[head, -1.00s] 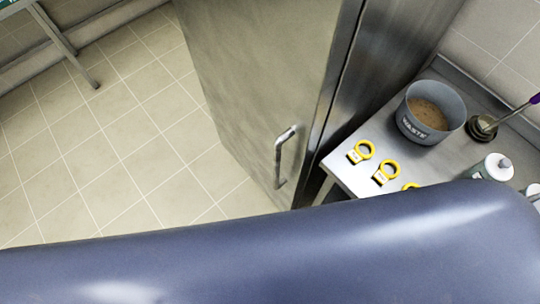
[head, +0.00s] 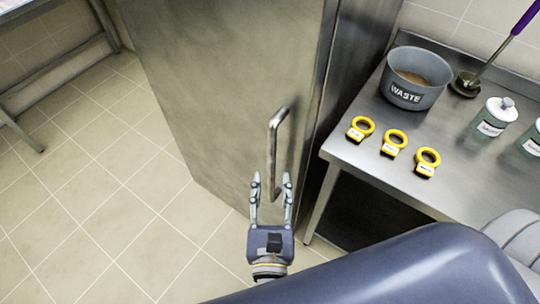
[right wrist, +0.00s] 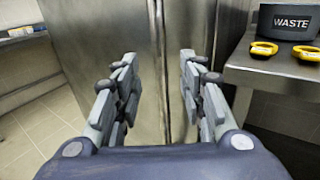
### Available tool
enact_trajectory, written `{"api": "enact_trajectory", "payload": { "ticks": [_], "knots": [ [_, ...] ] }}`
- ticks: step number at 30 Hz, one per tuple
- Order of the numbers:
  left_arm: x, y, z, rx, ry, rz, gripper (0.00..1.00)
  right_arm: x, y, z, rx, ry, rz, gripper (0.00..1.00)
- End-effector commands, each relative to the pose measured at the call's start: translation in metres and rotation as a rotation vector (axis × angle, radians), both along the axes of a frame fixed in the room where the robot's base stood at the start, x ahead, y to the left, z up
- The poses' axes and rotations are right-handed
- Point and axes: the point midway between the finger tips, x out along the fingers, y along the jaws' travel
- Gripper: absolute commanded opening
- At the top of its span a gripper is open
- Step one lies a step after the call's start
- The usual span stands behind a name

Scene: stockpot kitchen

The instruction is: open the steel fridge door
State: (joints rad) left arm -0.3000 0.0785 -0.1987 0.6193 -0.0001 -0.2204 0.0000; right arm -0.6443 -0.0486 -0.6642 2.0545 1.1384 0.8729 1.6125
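The steel fridge door (head: 215,85) stands at the centre of the head view and looks shut against the fridge body (head: 355,85). Its upright bar handle (head: 273,145) is near the door's right edge. My right gripper (head: 271,183) is open, with its fingers pointing at the handle's lower end. In the picture that end shows between the fingertips; I cannot tell how near it is in depth. In the right wrist view the open fingers (right wrist: 158,75) face the steel front with nothing visibly held, and the handle is not clear there. My left gripper is not in view.
A steel table (head: 450,185) stands right of the fridge, bearing a grey waste pot (head: 415,80), several yellow ring tags (head: 395,142) and lidded jars (head: 495,118). Its near corner is close to my right gripper. The tiled floor (head: 110,200) left of the door is clear.

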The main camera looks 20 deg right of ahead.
Motion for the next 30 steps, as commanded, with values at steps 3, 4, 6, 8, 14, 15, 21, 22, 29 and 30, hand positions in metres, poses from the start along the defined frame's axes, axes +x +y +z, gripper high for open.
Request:
{"api": "enact_trajectory", "payload": {
  "ticks": [3, 4, 6, 8, 14, 15, 21, 22, 29, 30],
  "knots": [
    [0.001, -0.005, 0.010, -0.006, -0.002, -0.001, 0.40, 0.018, -0.006, 0.005, -0.004, -0.003, -0.001, 0.38],
    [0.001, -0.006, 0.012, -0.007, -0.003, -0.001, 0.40, 0.023, -0.007, 0.005, -0.003, -0.003, 0.000, 0.38],
    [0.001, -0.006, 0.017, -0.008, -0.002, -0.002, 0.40, 0.037, -0.011, 0.006, -0.007, -0.003, 0.001, 0.38],
    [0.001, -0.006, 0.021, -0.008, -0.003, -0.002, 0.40, 0.048, -0.015, 0.006, -0.006, -0.002, 0.000, 0.38],
    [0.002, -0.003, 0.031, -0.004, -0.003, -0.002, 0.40, 0.080, -0.025, 0.004, -0.009, 0.000, 0.003, 0.38],
    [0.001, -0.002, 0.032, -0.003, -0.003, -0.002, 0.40, 0.084, -0.026, 0.003, -0.009, 0.000, 0.004, 0.38],
    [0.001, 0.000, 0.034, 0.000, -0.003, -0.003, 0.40, 0.096, -0.031, 0.001, -0.008, 0.002, 0.003, 0.38],
    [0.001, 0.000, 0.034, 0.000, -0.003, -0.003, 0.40, 0.096, -0.031, 0.001, -0.008, 0.002, 0.003, 0.38],
    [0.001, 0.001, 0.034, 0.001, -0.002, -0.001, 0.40, 0.096, -0.031, 0.001, -0.008, 0.002, 0.003, 0.38],
    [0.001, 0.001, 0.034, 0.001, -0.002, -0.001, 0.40, 0.096, -0.031, 0.001, -0.008, 0.002, 0.003, 0.29]
  ]
}}
